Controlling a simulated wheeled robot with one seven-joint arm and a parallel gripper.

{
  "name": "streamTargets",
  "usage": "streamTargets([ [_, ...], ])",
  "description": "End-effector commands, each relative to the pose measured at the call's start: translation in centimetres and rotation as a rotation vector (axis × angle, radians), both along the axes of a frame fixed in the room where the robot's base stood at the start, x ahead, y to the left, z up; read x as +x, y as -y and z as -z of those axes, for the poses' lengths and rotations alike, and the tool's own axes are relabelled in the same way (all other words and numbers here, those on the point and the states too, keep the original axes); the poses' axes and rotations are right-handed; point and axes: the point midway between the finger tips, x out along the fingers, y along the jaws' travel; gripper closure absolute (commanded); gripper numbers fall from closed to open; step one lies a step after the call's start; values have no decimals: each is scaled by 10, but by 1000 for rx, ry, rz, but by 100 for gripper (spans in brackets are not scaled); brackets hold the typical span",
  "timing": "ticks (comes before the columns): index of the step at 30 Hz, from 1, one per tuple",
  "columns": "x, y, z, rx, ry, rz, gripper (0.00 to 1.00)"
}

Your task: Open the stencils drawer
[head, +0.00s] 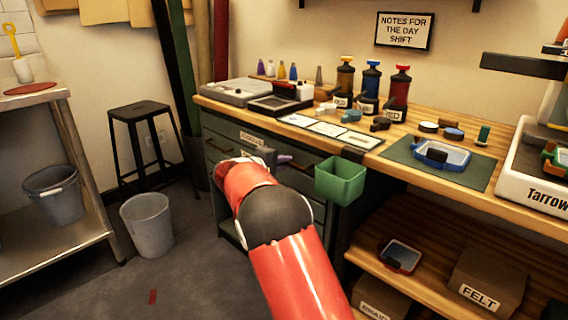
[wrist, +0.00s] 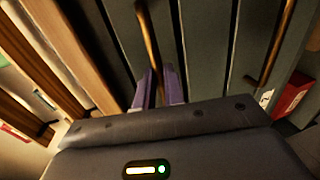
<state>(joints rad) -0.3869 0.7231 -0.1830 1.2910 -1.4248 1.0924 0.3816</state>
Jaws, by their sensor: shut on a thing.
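The dark grey drawer cabinet (head: 222,150) stands under the left part of the workbench. A pale label (head: 252,138) shows on its upper part, too small to read, so I cannot tell which drawer is the stencils one. My red and black arm hides much of the drawer fronts. A purple finger of my gripper (head: 284,158) just shows beside the arm. In the wrist view my gripper (wrist: 161,74) has its purple fingers shut on a brass bar handle (wrist: 149,38) of a grey drawer front (wrist: 192,45). I see no clear gap around that drawer.
Another brass handle (wrist: 272,42) lies to the right in the wrist view. A green bin (head: 340,181) hangs at the bench front, right of my arm. A grey bucket (head: 147,224) and a black stool (head: 140,140) stand left. Floor between bucket and cabinet is clear.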

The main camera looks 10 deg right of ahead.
Motion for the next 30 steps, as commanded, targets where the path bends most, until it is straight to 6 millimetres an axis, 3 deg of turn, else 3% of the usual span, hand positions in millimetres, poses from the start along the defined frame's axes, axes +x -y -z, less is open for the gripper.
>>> streamTargets([
  [8,-1,-2,1,1,-1,0,100],
  [14,-12,-16,3,0,-1,-1,100],
  [20,-36,-51,5,1,-2,-3,100],
  [30,-90,-125,4,2,-3,-3,100],
])
